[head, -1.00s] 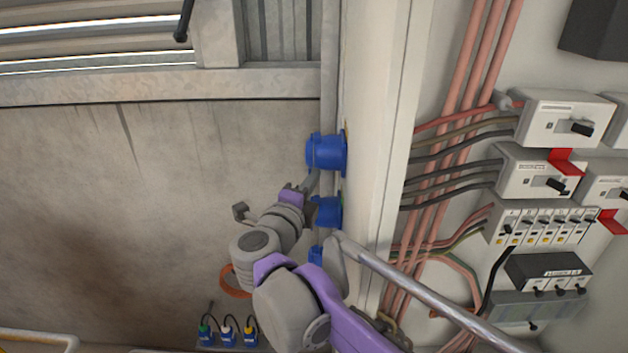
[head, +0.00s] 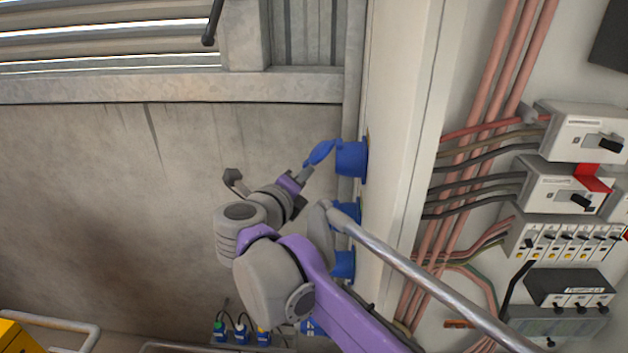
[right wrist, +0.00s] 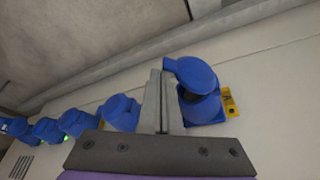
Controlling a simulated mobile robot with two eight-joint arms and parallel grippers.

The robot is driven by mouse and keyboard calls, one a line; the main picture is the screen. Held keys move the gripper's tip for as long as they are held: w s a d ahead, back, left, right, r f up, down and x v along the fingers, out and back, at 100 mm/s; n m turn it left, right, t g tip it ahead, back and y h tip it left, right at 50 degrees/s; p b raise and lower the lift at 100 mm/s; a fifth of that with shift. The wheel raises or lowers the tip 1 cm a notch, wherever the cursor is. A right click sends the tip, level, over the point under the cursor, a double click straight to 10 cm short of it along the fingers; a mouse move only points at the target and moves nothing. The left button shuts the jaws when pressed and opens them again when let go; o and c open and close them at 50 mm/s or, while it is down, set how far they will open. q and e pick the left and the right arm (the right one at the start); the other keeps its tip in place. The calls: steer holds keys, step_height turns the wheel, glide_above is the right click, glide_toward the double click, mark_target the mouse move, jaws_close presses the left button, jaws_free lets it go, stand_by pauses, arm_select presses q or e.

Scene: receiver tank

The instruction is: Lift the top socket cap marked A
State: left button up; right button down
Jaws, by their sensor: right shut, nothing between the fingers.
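The top blue socket (head: 352,160) is on the side of the pale cabinet, with its cap (head: 320,152) tilted up and away from the socket body. In the right wrist view the cap (right wrist: 191,74) stands raised over the socket (right wrist: 203,108), and a dark opening shows beneath it. A yellow plate (right wrist: 229,101) is beside that socket; its letter is hard to read. My right gripper (head: 308,172) is shut and empty, its tips just below the cap in the head view. In the right wrist view the closed fingers (right wrist: 161,95) are close beside the cap's left edge. My left gripper is not in view.
More blue sockets (head: 343,264) sit lower on the cabinet, partly hidden by my right arm. A grey metal rod (head: 430,275) crosses the lower right. Breaker boxes (head: 583,132) and pink pipes are at the right. Open room lies before the concrete wall (head: 180,180).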

steer(key=shift+a+r, duration=0.55)
steer(key=shift+r, duration=0.3)
steer(key=shift+a+r, duration=0.5)
steer(key=shift+r, duration=0.45)
steer(key=shift+p, duration=0.3)
